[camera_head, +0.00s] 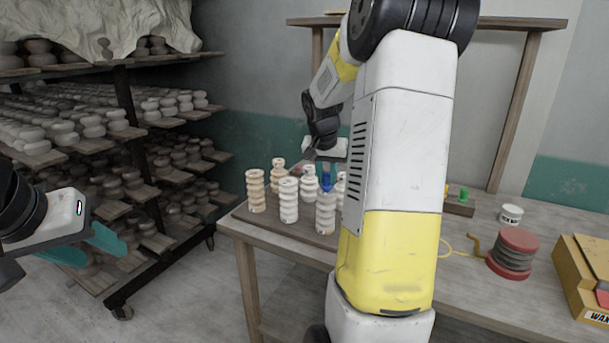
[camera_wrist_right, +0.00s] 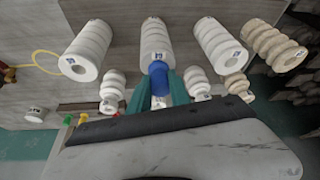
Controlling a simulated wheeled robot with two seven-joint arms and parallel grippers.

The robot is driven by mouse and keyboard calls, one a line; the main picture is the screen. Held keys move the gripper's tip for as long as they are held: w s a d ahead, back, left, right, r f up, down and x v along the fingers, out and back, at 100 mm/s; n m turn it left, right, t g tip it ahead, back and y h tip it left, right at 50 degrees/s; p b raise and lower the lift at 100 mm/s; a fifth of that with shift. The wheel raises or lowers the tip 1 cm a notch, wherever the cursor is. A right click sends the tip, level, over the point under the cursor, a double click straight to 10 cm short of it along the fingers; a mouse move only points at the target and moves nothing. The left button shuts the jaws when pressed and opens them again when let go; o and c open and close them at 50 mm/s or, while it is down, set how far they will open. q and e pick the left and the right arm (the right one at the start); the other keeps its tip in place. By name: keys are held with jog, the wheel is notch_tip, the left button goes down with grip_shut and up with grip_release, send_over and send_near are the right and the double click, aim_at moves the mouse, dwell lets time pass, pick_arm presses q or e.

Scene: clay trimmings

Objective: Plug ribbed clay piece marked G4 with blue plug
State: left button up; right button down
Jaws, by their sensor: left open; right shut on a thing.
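Several ribbed clay pieces stand upright on a board on the table, some whitish and some tan. The blue plug (camera_head: 326,181) is at the top of a whitish ribbed piece (camera_head: 326,212) in the front row. My right gripper (camera_head: 323,168) is shut on the plug from above. In the right wrist view the blue plug (camera_wrist_right: 158,80) sits between the teal fingers, in line with the top end of that piece (camera_wrist_right: 156,42). How deep it sits is hidden. The markings are too small to read. My left gripper (camera_head: 88,248) is open and empty, left of the table.
My right arm hides part of the board and table. Green plug (camera_head: 463,194) stands in a wooden holder behind it. A white tub (camera_head: 510,214), a red-ended spool (camera_head: 514,254) and a yellow box (camera_head: 585,272) are at right. Racks of clay pieces (camera_head: 150,130) fill the left.

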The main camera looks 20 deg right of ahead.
jog(key=shift+f, duration=0.4)
jog(key=c, duration=1.1)
grip_release()
jog(key=v, duration=0.6)
jog(key=shift+s+a+r, duration=0.1)
jog(key=shift+r, duration=0.3)
jog(key=s+a+r+n+t+y, duration=0.1)
jog(key=s+a+n, duration=0.1)
jog(key=s+a, duration=0.4)
jog(key=s+a+n+y, duration=0.2)
jog(key=s+a+n, duration=0.1)
jog(key=s+a, duration=0.4)
jog(key=s+a+r+n+t+y, duration=0.1)
jog(key=s+a+n+y, duration=0.1)
jog(key=s+a, duration=0.4)
jog(key=shift+s+a+r+n+t, duration=0.1)
jog(key=shift+s+n, duration=0.05)
jog(key=shift+s, duration=0.55)
jog(key=shift+s+a+r+n+t, duration=0.1)
jog(key=shift+s+n, duration=0.1)
jog(key=shift+s, duration=0.5)
jog(key=shift+s+a+r+n+t, duration=0.1)
jog(key=shift+s+a+r+n, duration=0.05)
jog(key=shift+s, duration=0.55)
